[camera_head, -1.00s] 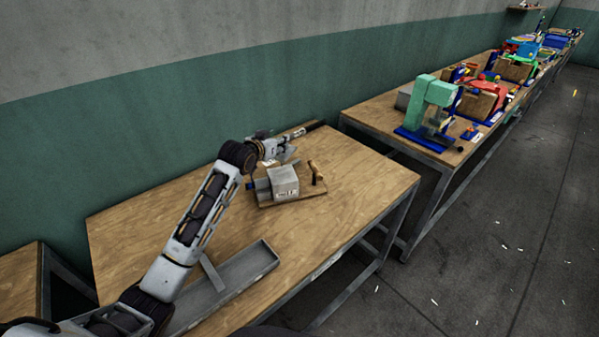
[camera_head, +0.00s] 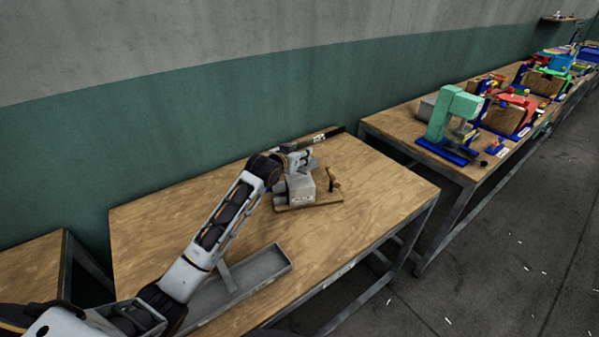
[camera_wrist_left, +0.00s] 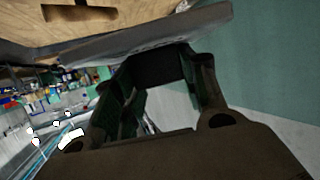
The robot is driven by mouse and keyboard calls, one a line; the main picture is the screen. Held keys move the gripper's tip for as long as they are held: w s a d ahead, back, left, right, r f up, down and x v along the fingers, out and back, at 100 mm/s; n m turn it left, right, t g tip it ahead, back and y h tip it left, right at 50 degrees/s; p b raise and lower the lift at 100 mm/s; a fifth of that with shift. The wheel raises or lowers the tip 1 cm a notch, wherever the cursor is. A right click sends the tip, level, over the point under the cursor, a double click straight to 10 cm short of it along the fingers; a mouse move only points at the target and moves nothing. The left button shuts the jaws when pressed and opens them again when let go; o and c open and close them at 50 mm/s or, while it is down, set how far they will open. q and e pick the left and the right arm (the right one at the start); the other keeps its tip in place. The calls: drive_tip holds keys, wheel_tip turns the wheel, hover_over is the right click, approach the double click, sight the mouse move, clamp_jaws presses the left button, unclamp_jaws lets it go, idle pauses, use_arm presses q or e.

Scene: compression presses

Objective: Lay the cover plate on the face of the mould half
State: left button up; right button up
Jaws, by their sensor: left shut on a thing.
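The mould half, as far as I can tell, is the grey block (camera_head: 300,190) with a white label. It sits on a wooden base board (camera_head: 322,200) with an upright brown-handled part at its right. My left gripper (camera_head: 300,160) is over the block's back side, and the fine gap between them cannot be judged. In the left wrist view my left gripper (camera_wrist_left: 160,66) is shut on a dark grip at a grey slab, which appears to be the cover plate (camera_wrist_left: 130,42). The slab spans beyond the fingertips, with table wood behind it. My right gripper is not in view.
A long grey tray (camera_head: 278,262) lies at the front of the wooden table (camera_head: 390,190). A dark bar with a white label (camera_head: 320,137) is at the back edge. The table's right end is clear. A second bench holds a green press (camera_head: 457,104) and several colourful fixtures.

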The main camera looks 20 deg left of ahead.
use_arm(q)
drive_tip(key=shift+f, duration=1.6)
drive_tip(key=shift+f, duration=1.9)
drive_tip(key=o, duration=1.3)
drive_tip(key=shift+f, duration=0.15)
drive_tip(key=shift+c, duration=0.2)
drive_tip(key=v, duration=1.2)
